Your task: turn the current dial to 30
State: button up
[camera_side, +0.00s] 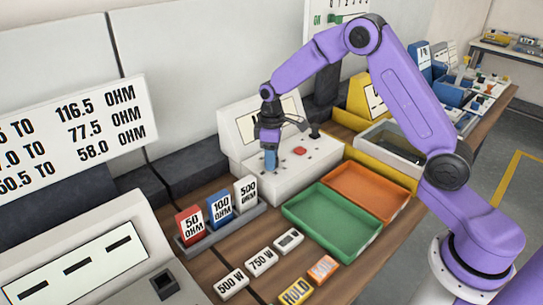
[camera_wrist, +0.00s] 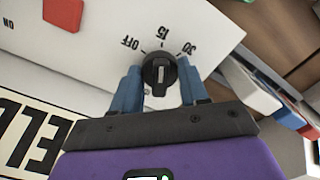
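The current dial (camera_wrist: 160,72) is a round black knob with a pale line, on a white panel marked OFF, 15 and 30. Its line runs upright in the wrist view, in line with the 15 mark rather than the 30 mark (camera_wrist: 190,48). My gripper (camera_wrist: 159,80) is open, with one blue finger on each side of the dial. Whether either finger touches it I cannot tell. In the side view my gripper (camera_side: 271,160) points down at the left part of the white machine (camera_side: 285,180), and hides the dial there.
A red button (camera_side: 299,151) sits on the same panel. A rack (camera_side: 222,230) of red, blue and white OHM blocks stands in front of the machine. Green (camera_side: 335,228) and orange (camera_side: 365,190) trays lie to the right, and loose labelled blocks lie nearer.

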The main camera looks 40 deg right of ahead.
jog(key=m, duration=0.4)
jog(key=shift+m, duration=0.4)
jog(key=m, duration=0.4)
jog(key=shift+m, duration=0.4)
dwell(0.4)
jog(key=o, duration=1.1)
jog(key=shift+c, duration=0.2)
notch_tip(320, 180, up, 18)
jog(key=shift+f, duration=0.25)
